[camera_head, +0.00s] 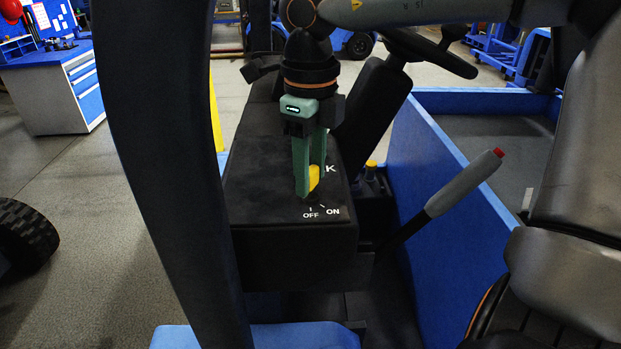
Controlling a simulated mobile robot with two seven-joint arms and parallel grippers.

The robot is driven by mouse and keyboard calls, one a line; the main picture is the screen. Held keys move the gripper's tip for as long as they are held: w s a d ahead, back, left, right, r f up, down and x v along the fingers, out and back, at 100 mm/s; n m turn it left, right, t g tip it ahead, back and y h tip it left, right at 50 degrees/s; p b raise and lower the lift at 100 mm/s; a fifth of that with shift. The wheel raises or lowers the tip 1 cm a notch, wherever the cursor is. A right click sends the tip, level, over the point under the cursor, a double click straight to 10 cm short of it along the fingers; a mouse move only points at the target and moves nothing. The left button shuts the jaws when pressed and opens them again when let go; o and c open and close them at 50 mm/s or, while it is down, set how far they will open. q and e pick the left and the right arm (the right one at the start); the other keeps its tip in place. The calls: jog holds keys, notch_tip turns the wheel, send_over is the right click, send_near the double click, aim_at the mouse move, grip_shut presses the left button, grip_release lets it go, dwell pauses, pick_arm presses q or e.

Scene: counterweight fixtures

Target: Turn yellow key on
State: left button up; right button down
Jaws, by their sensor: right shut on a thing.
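The yellow key (314,178) stands in a switch on top of a black console (262,200). White OFF and ON marks are printed on the console just in front of the key. My right gripper (308,180) points down from above, its green fingers shut on the key. The fingers hide part of the key, and I cannot tell exactly which mark it points to. My left gripper is not in view.
A grey lever with a red tip (464,183) rises right of the console. A black steering wheel (425,50) is behind it, and a grey-black seat (570,270) is at right. A dark upright post (165,150) stands close at left.

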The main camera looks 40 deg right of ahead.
aim_at(311, 169)
jog(key=shift+m+b, duration=0.55)
jog(key=shift+m, duration=0.65)
jog(key=shift+c, duration=2)
grip_release()
notch_tip(311, 169, up, 13)
jog(key=shift+f+p, duration=0.2)
jog(key=shift+p, duration=0.25)
